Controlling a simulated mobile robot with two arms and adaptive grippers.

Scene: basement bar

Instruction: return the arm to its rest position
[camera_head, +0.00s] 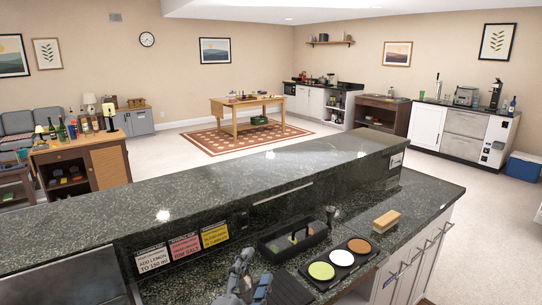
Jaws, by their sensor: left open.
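My left gripper (248,275) shows at the bottom middle of the head view, low over the near side of the dark granite bar counter (330,215). It is open, and I see nothing between its fingers. Its lower part and the arm behind it are cut off by the picture edge. My right gripper is not in view.
Right of my left gripper are a black caddy (292,240), a dark ribbed mat (290,290) and a tray with green, white and orange rounds (341,258). A wooden-backed brush (386,220) lies farther right. Three cards (184,246) stand against the raised ledge behind.

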